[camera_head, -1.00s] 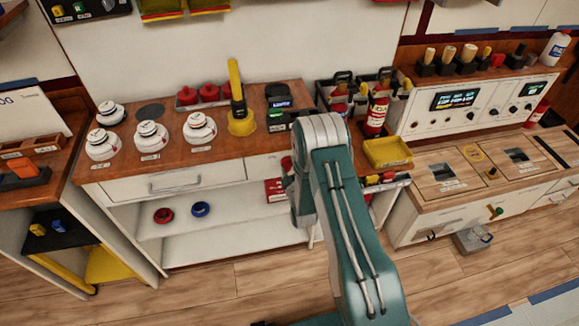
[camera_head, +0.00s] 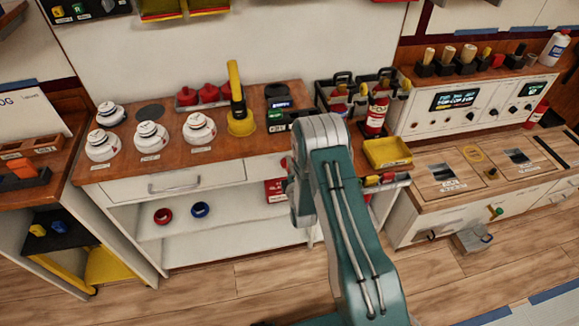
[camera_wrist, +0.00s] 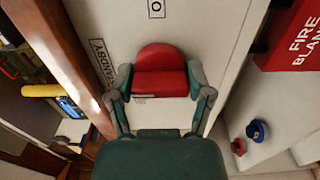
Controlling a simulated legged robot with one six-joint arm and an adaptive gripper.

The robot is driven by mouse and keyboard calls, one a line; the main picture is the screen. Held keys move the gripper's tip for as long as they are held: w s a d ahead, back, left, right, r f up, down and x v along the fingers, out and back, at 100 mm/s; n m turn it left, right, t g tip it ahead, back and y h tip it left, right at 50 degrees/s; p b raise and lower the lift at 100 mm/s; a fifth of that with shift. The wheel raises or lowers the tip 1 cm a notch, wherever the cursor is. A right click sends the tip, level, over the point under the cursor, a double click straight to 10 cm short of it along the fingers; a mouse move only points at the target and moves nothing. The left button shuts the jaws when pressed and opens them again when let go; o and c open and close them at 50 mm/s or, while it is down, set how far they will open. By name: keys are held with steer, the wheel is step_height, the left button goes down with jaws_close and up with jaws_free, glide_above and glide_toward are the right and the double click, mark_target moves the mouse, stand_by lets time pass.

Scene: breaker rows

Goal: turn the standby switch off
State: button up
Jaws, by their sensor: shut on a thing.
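The red standby switch (camera_wrist: 160,72) shows in the wrist view as a rounded red knob on a white panel. A sideways "STANDBY" label (camera_wrist: 103,65) is to its left, and an "O" mark (camera_wrist: 156,9) is above it. My gripper (camera_wrist: 160,82) is shut on the red switch, with one finger against each side. In the head view my teal arm reaches toward the counter front and hides the gripper. Only a small bit of red shows beside the arm there.
A red fire blanket box (camera_wrist: 297,40) is right of the switch in the wrist view. Red and blue rings (camera_head: 200,209) lie on the open shelf. A yellow-handled lever (camera_head: 236,95), a fire extinguisher (camera_head: 375,112) and a yellow tray (camera_head: 387,152) are near the arm.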

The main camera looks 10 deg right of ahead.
steer(key=shift+s+a+f, duration=0.1)
steer(key=shift+a+f, duration=0.1)
steer(key=o, duration=1)
steer(key=shift+o, duration=0.7)
steer(key=shift+a, duration=0.1)
steer(key=shift+r, duration=0.1)
steer(key=shift+s+d, duration=0.2)
steer(key=shift+s, duration=0.15)
steer(key=s, duration=1.1)
steer(key=shift+a, duration=0.15)
